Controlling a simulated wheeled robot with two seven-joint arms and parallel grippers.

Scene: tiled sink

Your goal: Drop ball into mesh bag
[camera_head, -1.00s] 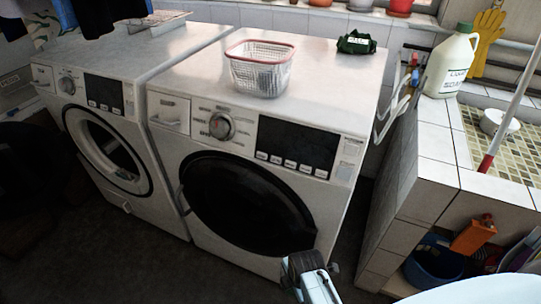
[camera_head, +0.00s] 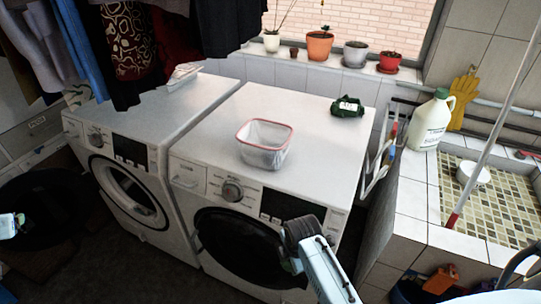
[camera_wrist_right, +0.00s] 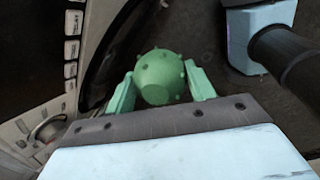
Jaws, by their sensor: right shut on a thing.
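A green knobbly ball (camera_wrist_right: 160,77) sits between the two green fingers of my right gripper (camera_wrist_right: 158,84) in the right wrist view, and the gripper is shut on it. In the head view my right gripper (camera_head: 291,265) is in front of the right washing machine's door, and the ball is mostly hidden there. A white mesh container with a red rim (camera_head: 264,150), the only mesh holder visible, stands open and upright on that machine, above and left of the gripper. Part of my left gripper (camera_head: 14,224) shows at the left edge; its jaws are unclear.
The right washing machine (camera_head: 310,125) has a mostly clear top, with a dark green bundle (camera_head: 347,107) at the back right. Another washer (camera_head: 165,110) stands left. Hanging clothes (camera_head: 130,40) are at upper left. A white jug (camera_head: 430,122) stands on the tiled sink ledge (camera_head: 412,190).

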